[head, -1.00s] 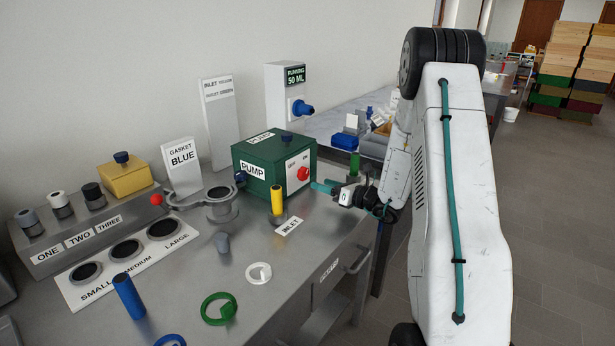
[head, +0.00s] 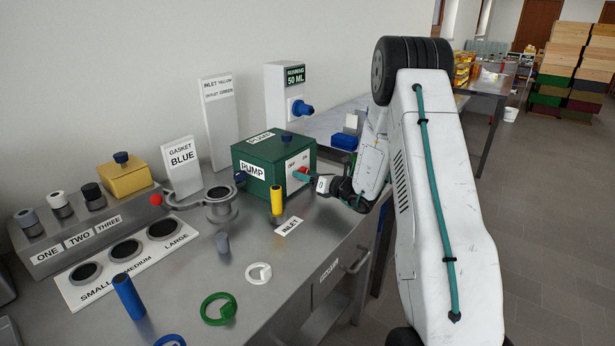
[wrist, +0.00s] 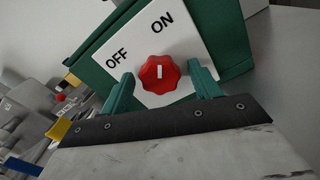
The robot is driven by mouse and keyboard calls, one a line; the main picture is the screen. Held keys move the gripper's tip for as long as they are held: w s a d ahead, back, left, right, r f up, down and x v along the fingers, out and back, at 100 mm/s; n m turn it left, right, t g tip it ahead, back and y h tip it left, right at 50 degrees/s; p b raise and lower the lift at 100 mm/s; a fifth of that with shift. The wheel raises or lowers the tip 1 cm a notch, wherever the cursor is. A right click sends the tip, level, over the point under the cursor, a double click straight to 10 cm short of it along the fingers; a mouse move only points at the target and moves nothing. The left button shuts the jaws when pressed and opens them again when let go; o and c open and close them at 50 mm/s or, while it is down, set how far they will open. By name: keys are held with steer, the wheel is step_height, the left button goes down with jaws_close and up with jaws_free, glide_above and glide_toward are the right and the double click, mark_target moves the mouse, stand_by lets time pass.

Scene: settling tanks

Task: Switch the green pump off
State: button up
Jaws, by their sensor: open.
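The green pump (head: 263,182) is a box labelled PUMP on the metal bench. Its right face carries a white plate (wrist: 190,35) marked OFF and ON, with a red knob (wrist: 158,74) in the middle. The knob's white mark points up in the wrist view, between the two words and nearer ON. My gripper (wrist: 162,85) is open, with one teal finger on each side of the knob. I cannot tell whether the fingers touch it. In the head view my gripper (head: 304,172) is at the knob and partly covers it.
A yellow cylinder (head: 277,200) and an INLET label stand in front of the pump. A column reading RUNNING 50 ML (head: 295,75) rises behind it. A metal flange (head: 220,205), a white ring (head: 258,273) and a green ring (head: 218,308) are on the bench.

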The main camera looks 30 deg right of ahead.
steer(key=c, duration=1)
steer(key=shift+n, duration=0.3)
steer(key=n, duration=1.3)
steer(key=shift+n, duration=0.3)
steer(key=o, duration=1)
steer(key=shift+s, duration=0.1)
